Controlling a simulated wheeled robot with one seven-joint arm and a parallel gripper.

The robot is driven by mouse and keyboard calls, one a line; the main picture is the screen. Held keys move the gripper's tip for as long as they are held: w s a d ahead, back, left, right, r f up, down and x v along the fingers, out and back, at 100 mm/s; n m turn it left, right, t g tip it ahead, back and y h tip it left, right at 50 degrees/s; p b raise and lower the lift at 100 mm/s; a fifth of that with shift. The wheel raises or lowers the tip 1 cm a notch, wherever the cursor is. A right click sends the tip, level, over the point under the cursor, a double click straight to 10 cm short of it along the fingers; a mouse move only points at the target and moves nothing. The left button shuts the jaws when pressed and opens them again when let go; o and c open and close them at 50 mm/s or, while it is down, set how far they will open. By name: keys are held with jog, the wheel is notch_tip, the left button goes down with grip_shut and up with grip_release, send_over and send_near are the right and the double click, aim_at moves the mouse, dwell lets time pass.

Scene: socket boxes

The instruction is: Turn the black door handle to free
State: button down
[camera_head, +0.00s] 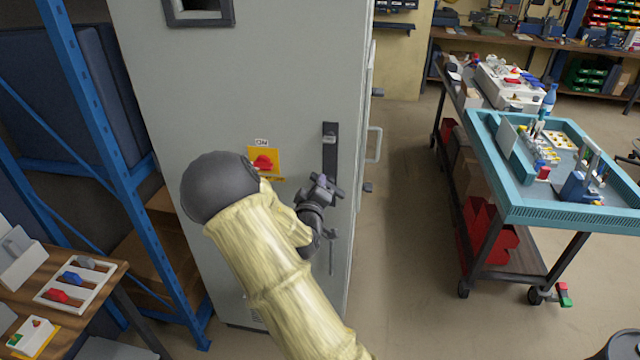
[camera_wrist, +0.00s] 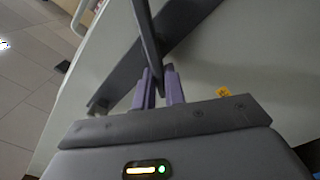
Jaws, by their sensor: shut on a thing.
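The black door handle (camera_head: 330,152) is on the front of a tall grey cabinet (camera_head: 240,75), near its right edge. My gripper (camera_head: 324,190) is at the lower part of the handle, and my arm comes up from below. In the wrist view, the handle's dark lever (camera_wrist: 147,35) runs down between the two purple-grey fingers of my gripper (camera_wrist: 159,88), which are shut on its end. The lever lies at an angle to the long dark base plate (camera_wrist: 190,33) behind it and looks swung out from it. My gripper hides part of the handle in the head view.
A red rotary switch on a yellow plate (camera_head: 263,160) is left of the handle. A blue shelf rack (camera_head: 90,110) stands left of the cabinet. A cart with a teal tray (camera_head: 545,215) stands at the right, with clear floor (camera_head: 405,200) between.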

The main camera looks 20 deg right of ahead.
jog(key=shift+w+a+f+n+p, duration=0.1)
jog(key=shift+f+n, duration=0.15)
jog(key=shift+n, duration=0.9)
jog(key=shift+a+f+n+p, duration=0.1)
jog(key=shift+f+n, duration=0.2)
jog(key=shift+n, duration=0.9)
jog(key=shift+w+a+f+n+p, duration=0.1)
jog(key=shift+f+n, duration=0.15)
jog(key=shift+n, duration=0.9)
jog(key=c, duration=1.5)
grip_release()
jog(key=shift+o, duration=0.2)
jog(key=shift+s, duration=0.1)
jog(key=p+v, duration=0.9)
jog(key=v, duration=0.8)
